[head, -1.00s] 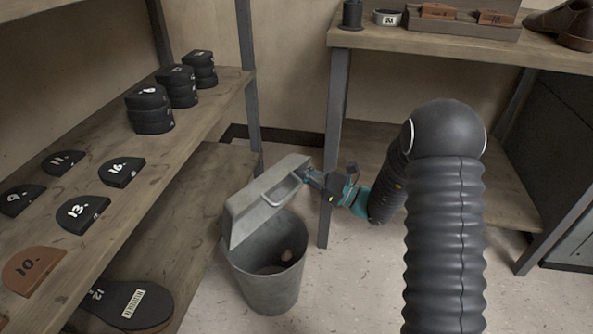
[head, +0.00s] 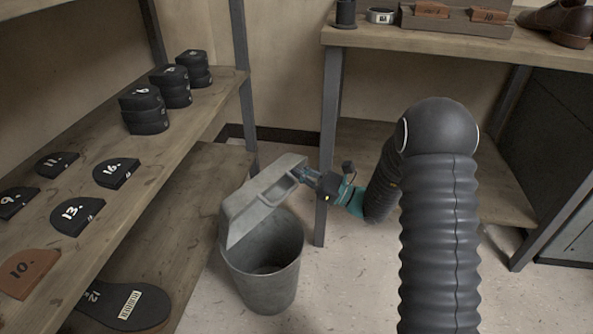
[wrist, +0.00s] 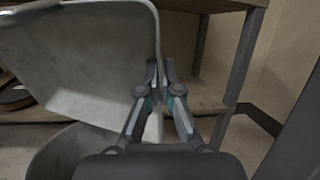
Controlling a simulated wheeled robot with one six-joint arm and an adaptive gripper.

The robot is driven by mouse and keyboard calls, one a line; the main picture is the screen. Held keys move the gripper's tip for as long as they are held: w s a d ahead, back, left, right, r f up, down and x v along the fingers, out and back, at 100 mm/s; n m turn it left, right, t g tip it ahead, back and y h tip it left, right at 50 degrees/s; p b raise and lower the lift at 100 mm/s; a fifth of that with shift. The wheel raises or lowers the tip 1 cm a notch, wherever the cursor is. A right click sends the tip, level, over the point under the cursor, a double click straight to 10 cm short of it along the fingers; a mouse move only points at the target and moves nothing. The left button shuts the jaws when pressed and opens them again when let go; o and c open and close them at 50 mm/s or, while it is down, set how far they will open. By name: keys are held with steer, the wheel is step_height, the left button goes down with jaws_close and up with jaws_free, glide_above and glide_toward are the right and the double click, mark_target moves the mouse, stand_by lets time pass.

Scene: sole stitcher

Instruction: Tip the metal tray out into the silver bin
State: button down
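The grey metal tray (head: 262,199) is tipped steeply over the silver bin (head: 262,285), its open side turned down and away from the head view. My gripper (head: 305,178) is shut on the tray's handle end at its right. In the wrist view, my fingers (wrist: 160,75) close on the edge of the tray (wrist: 85,65), whose visible inner face looks bare. The silver bin stands upright on the floor and its rim also shows in the wrist view (wrist: 75,155). The tray hides part of the bin's mouth. The part of the bin's inside that I see shows nothing clear.
A wooden shelf (head: 140,165) at the left holds black and brown numbered heels. A lower board (head: 205,190) carries a black sole (head: 125,305). A workbench (head: 440,47) stands behind, its post (head: 329,130) close to my gripper. Floor right of the bin is clear.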

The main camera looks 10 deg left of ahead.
stand_by(0.4)
steer(key=shift+r, duration=0.8)
steer(key=shift+f, duration=0.8)
steer(key=shift+w, duration=0.1)
